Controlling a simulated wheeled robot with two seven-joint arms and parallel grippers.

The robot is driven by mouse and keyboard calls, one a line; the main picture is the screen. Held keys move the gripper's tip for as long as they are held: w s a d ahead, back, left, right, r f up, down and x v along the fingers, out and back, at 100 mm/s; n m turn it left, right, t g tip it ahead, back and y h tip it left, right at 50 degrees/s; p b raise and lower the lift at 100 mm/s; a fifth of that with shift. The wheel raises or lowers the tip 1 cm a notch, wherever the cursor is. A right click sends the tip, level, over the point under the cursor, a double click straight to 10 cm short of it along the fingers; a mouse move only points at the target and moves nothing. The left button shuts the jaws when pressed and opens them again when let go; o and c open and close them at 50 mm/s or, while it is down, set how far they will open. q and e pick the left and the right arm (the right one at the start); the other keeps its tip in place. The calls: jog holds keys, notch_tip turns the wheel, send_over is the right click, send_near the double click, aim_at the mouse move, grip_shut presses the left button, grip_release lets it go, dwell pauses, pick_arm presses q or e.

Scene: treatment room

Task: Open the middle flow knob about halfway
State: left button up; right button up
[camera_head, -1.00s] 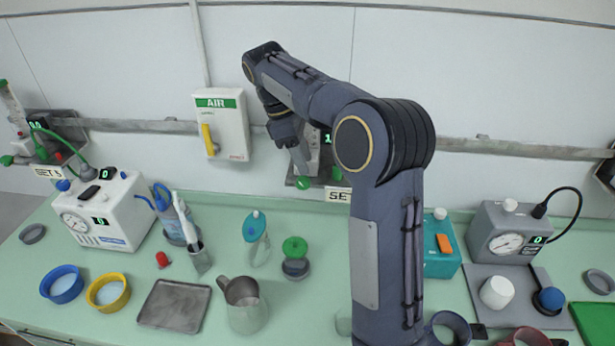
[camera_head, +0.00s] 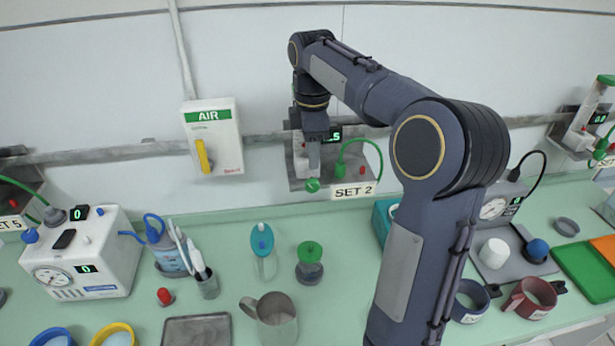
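The middle flow knob (camera_head: 312,185) is a small green knob at the foot of the wall flowmeter (camera_head: 299,168), beside the SET 2 label (camera_head: 353,191). A green-lit display (camera_head: 333,134) shows above it, its reading partly covered and ending in 5. My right gripper (camera_head: 314,170) points down in front of the flowmeter, its tip just above the knob in the picture. I see its fingers edge-on, so the gap between them and any contact with the knob are unclear. The gripper hides part of the flowmeter. My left gripper is out of view.
Other flowmeters hang at the far left and at the right (camera_head: 584,122). A green hose (camera_head: 375,149) loops beside the middle one. The AIR box (camera_head: 213,137) is left of it. Below, the counter holds a white device (camera_head: 84,262), a metal jug (camera_head: 273,318) and a green-topped jar (camera_head: 310,263).

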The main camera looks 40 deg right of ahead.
aim_at(312, 180)
notch_tip(312, 180, down, 8)
jog(key=shift+r+p, duration=0.15)
jog(key=shift+p, duration=0.25)
jog(key=c, duration=0.9)
jog(key=shift+o, duration=0.2)
